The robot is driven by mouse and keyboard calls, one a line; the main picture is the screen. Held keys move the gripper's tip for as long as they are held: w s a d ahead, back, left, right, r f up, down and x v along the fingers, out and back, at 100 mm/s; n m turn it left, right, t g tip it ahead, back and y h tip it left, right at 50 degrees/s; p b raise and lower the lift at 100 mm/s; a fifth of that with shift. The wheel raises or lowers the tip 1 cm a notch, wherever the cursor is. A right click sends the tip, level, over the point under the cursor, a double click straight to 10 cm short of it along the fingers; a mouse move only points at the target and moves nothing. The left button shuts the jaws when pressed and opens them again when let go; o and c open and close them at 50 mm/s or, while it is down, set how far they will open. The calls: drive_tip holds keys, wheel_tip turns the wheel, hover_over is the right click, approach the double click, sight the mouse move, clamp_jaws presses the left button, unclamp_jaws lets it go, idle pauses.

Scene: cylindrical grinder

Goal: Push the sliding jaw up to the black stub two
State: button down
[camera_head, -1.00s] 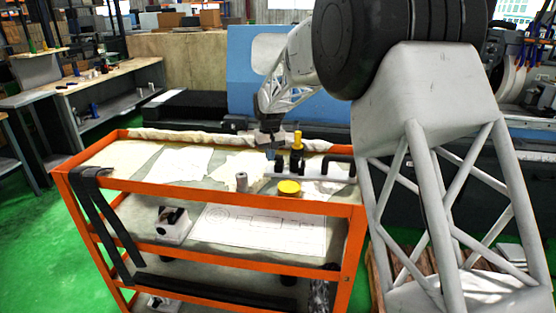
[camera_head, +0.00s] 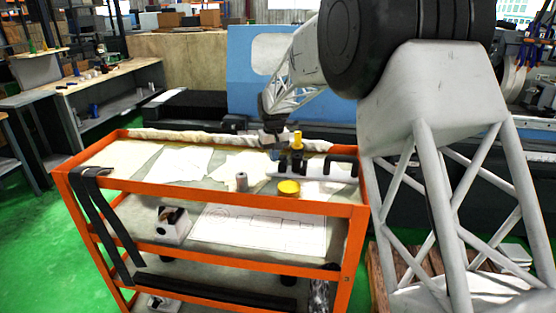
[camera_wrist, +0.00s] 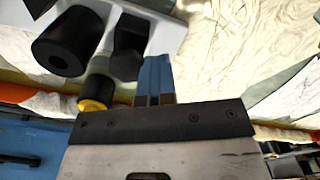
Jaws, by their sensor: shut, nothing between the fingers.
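A fixture with a white base (camera_head: 318,176) stands on the cart's top shelf in the head view. It carries black parts, a yellow-topped post (camera_head: 297,142) and a black bracket (camera_head: 342,163) at its right end. In the wrist view I see a round black cylinder with a bore (camera_wrist: 62,48), a black angular block (camera_wrist: 128,42) and the post's yellow end (camera_wrist: 94,104). Which black part is the sliding jaw and which is stub two, I cannot tell. My gripper (camera_wrist: 155,72) is shut and empty, its blue fingers close beside the angular block; contact is unclear. It also shows in the head view (camera_head: 275,153).
The orange cart (camera_head: 230,203) has papers on top. A grey cylinder (camera_head: 242,182) and a yellow round piece (camera_head: 288,187) stand in front of the fixture. The left of the top shelf is free of tall things. A blue machine (camera_head: 245,85) stands behind.

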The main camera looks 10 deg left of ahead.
sight(285, 156)
drive_tip(key=shift+d, duration=1.95)
idle(0.7)
drive_tip(key=shift+r, duration=0.15)
drive_tip(key=shift+a+r, duration=0.25)
drive_tip(key=shift+r, duration=1.45)
drive_tip(key=shift+a+r, duration=0.2)
drive_tip(key=shift+r, duration=1.45)
